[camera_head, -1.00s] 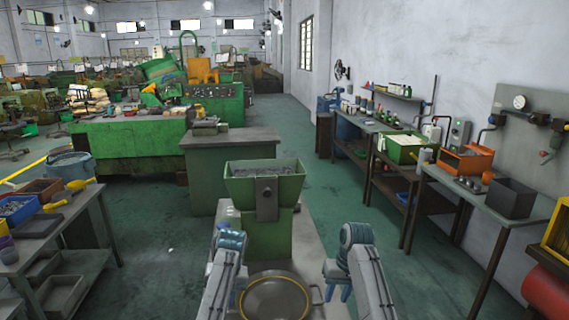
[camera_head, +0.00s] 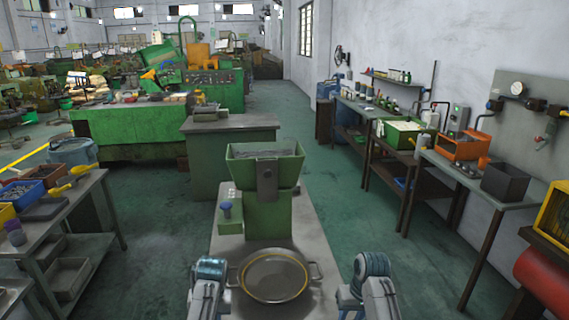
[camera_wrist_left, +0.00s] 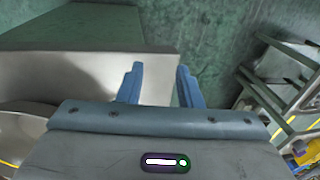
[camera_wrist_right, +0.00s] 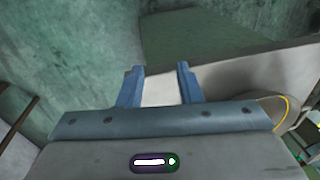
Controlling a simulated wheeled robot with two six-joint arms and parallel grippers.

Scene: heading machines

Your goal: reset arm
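My left gripper (camera_wrist_left: 160,85) shows in the left wrist view with its two blue fingers apart and nothing between them. My right gripper (camera_wrist_right: 160,84) shows in the right wrist view, also with its fingers apart and empty. In the head view my two arms are low at the bottom edge, one on each side of a round two-handled metal pan (camera_head: 274,275). The fingers cannot be made out there. The pan rests on a grey stand in front of a green hopper (camera_head: 265,215).
A workbench with bins (camera_head: 50,205) is at left. Tables with an orange box (camera_head: 460,148) and a dark bin (camera_head: 505,182) line the right wall. Green floor is open between.

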